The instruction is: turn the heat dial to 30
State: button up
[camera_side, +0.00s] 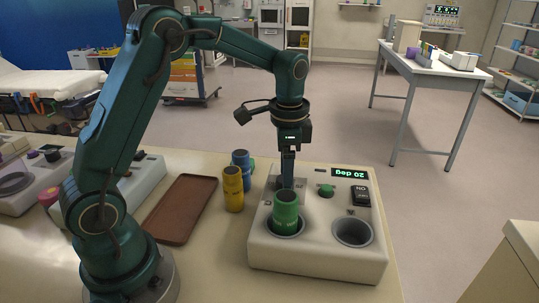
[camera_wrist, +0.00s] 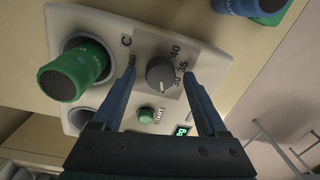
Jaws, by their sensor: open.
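The grey round heat dial (camera_wrist: 160,74) sits on a grey plate with printed numbers, among them 35 and 40. My gripper (camera_wrist: 159,76) is open, one finger on each side of the dial, with gaps visible; I cannot tell how close in height the tips are. In the side view my gripper (camera_side: 287,183) points straight down over the back left of the white device (camera_side: 315,262) and mostly hides the dial. The device's display (camera_side: 350,174) reads "20 deg", upside down in the side view; only its edge shows in the wrist view (camera_wrist: 182,130).
A green capped tube (camera_side: 286,212) stands in the device's left well; the right well (camera_side: 353,232) is empty. A green start button (camera_side: 326,190) and an ON switch (camera_side: 361,196) are nearby. Yellow (camera_side: 233,189) and blue (camera_side: 241,161) tubes and a brown tray (camera_side: 182,209) stand left.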

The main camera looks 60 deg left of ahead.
jog(key=shift+c, duration=0.3)
grip_shut()
jog(key=shift+n, duration=0.4)
jog(key=n, duration=0.3)
jog(key=shift+n, duration=0.3)
jog(key=shift+w+n, duration=0.1)
jog(key=shift+n, duration=2.1)
jog(key=shift+o, duration=0.3)
grip_release()
